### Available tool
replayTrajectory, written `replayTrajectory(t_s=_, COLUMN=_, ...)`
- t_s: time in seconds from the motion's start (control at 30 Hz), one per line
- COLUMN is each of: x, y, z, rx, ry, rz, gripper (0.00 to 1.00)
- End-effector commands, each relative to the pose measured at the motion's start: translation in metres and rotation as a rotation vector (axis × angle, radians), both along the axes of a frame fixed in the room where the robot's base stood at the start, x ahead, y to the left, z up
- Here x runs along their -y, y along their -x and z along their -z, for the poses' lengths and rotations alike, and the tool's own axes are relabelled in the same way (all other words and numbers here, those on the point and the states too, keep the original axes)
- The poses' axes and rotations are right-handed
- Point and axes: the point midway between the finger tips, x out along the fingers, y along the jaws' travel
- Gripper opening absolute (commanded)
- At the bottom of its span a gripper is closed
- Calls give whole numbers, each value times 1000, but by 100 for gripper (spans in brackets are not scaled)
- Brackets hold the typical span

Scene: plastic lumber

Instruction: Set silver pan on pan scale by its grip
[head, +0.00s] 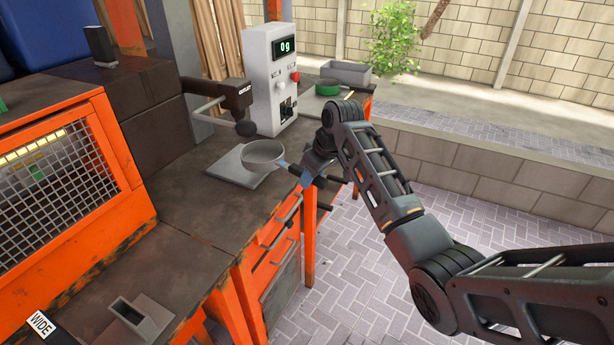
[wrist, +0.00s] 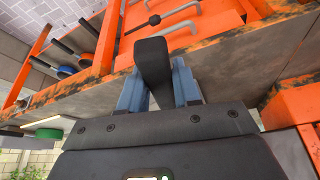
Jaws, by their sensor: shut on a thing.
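The silver pan (head: 263,153) is a small round bowl. It appears over the right part of a flat grey square plate (head: 227,166), which seems to be the pan scale; I cannot tell if they touch. A white box (head: 266,88) behind it has a display reading 0g. My gripper (head: 300,174) is at the right of the pan, at the bench edge. In the wrist view, its blue fingers (wrist: 158,85) are shut on the dark grip (wrist: 152,58). The pan's bowl is hidden in the wrist view.
A green round item (head: 327,87) and a grey tray (head: 346,73) lie behind. A grey hopper (head: 137,318) sits at the near left. The bench between is clear.

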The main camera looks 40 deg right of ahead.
Motion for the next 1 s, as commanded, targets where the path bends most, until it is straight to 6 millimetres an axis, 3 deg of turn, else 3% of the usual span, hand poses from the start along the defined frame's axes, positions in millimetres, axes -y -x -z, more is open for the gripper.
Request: replayTrajectory(t_s=1.0, x=-8, y=-86, z=22, rx=3, ry=2, rz=-2, gripper=0)
